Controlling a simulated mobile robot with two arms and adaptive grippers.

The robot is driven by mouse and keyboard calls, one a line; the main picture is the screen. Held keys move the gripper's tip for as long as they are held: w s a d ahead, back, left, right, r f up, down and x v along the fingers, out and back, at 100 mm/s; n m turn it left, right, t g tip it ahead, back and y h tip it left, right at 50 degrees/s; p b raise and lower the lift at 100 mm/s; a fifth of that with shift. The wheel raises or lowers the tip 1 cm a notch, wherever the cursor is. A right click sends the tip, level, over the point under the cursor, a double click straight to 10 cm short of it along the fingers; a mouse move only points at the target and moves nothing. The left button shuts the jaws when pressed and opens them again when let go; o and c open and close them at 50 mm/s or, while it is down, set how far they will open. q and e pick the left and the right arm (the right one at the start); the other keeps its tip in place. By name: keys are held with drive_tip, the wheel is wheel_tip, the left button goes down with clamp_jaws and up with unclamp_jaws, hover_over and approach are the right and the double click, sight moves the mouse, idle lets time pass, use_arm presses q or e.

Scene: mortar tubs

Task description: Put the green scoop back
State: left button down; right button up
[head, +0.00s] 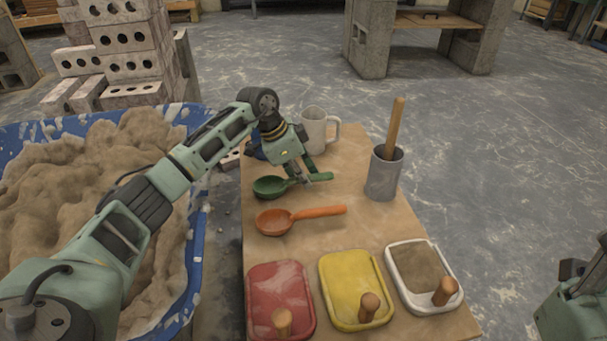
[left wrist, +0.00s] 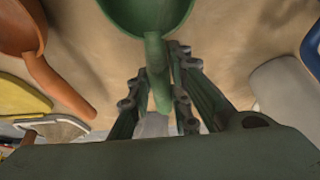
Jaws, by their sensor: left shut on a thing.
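The green scoop (head: 270,187) is at the far left part of the board, its bowl to the left and its handle to the right. My left gripper (head: 308,178) is shut on the scoop's handle from above. In the left wrist view the green scoop (left wrist: 148,14) has its handle between the two fingers (left wrist: 158,88). Whether the scoop touches the board is hard to tell. My right gripper (head: 575,285) shows only in part at the lower right edge of the head view, and its fingertips are unclear.
An orange scoop (head: 275,221) lies just nearer. Red (head: 281,290), yellow (head: 352,280) and white (head: 445,300) tubs stand at the front. A grey cup (head: 384,180) holds a wooden stick. A grey mug (head: 315,122) stands behind. A blue tub (head: 196,262) of mortar is left.

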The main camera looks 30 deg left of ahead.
use_arm(q)
drive_tip(key=c, duration=1.5)
unclamp_jaws()
drive_tip(key=shift+c, duration=0.2)
drive_tip(key=shift+r, duration=0.1)
drive_tip(key=v, duration=1.2)
drive_tip(key=shift+s, duration=0.1)
